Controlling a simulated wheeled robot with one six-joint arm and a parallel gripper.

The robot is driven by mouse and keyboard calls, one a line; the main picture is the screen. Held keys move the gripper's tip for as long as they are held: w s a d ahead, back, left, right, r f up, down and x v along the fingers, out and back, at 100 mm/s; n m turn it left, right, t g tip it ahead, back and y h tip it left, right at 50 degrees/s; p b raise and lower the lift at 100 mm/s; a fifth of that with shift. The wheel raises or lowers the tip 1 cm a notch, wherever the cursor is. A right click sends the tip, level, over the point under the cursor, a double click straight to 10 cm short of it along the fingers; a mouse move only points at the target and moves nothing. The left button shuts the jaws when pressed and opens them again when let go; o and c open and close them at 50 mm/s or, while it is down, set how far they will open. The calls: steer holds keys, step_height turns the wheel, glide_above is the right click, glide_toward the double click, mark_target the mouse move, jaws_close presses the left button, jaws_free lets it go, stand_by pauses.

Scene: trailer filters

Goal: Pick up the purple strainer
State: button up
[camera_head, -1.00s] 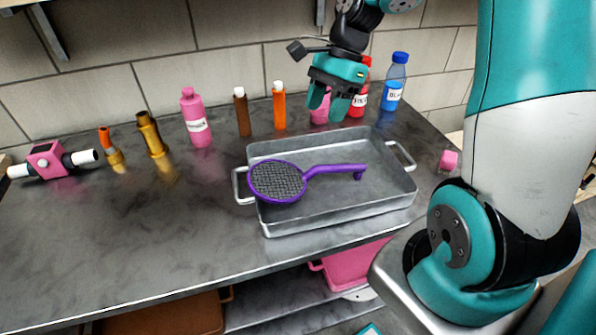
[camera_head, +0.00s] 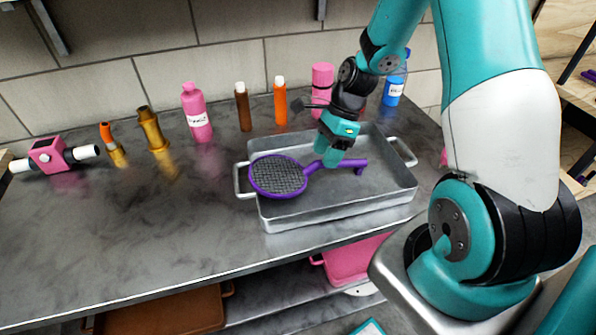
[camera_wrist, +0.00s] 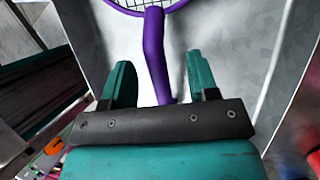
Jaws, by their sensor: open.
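The purple strainer (camera_head: 278,176) lies across the metal tray (camera_head: 335,209), its round mesh head over the tray's left end and its handle running right. My gripper (camera_head: 333,158) is open above the handle, pointing down. In the wrist view, the strainer's handle (camera_wrist: 154,55) runs between the two open teal fingers of my gripper (camera_wrist: 160,82), closer to the left finger. Part of the handle is hidden behind the fingers in the head view. I cannot tell whether the fingers touch the handle.
Behind the tray stand a pink bottle (camera_head: 196,113), a brown bottle (camera_head: 243,107), an orange bottle (camera_head: 280,101), a pink cylinder (camera_head: 322,84) and a blue bottle (camera_head: 394,92). Brass parts (camera_head: 153,130) and a pink fitting (camera_head: 48,155) stand left. The counter's front left is clear.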

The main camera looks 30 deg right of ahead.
mark_target(311, 168)
steer(key=x, duration=0.5)
steer(key=shift+s, duration=0.15)
jaws_close()
